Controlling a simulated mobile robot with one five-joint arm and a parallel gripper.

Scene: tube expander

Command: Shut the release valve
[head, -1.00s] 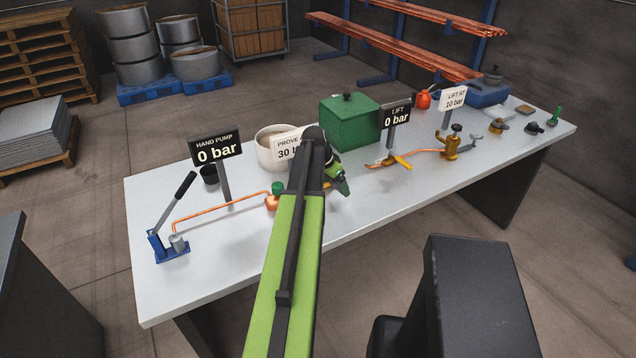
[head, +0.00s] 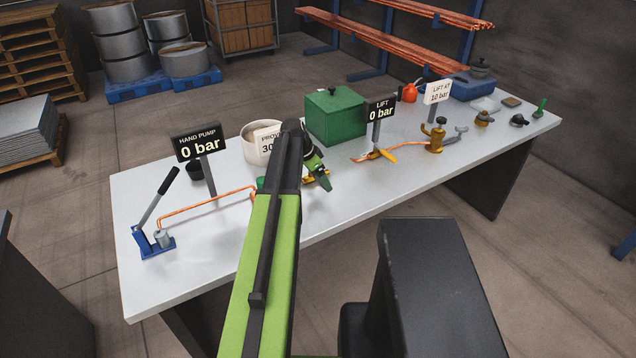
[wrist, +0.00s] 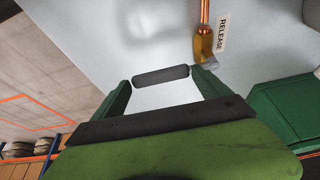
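The release valve (wrist: 204,45) is a brass body on a copper pipe, beside a RELEASE label (wrist: 222,33) in the wrist view. A short grey metal piece (wrist: 211,63) sits at its lower end by my right finger. My gripper (wrist: 161,76) has its green fingers spread apart. A dark grey rounded bar (wrist: 161,75) lies across the gap between the fingertips, roughly in line with the grey piece; I cannot tell whether they join. In the head view my gripper (head: 321,180) is low over the bench, with a bit of yellow-orange beside it; my arm hides much there.
On the bench (head: 230,260) stand a blue hand pump (head: 155,243) at left, a green box (head: 335,116), a white pot (head: 250,150) and a brass fitting (head: 435,137). HAND PUMP (head: 198,143) and LIFT (head: 380,109) signs read 0 bar. The front left bench is clear.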

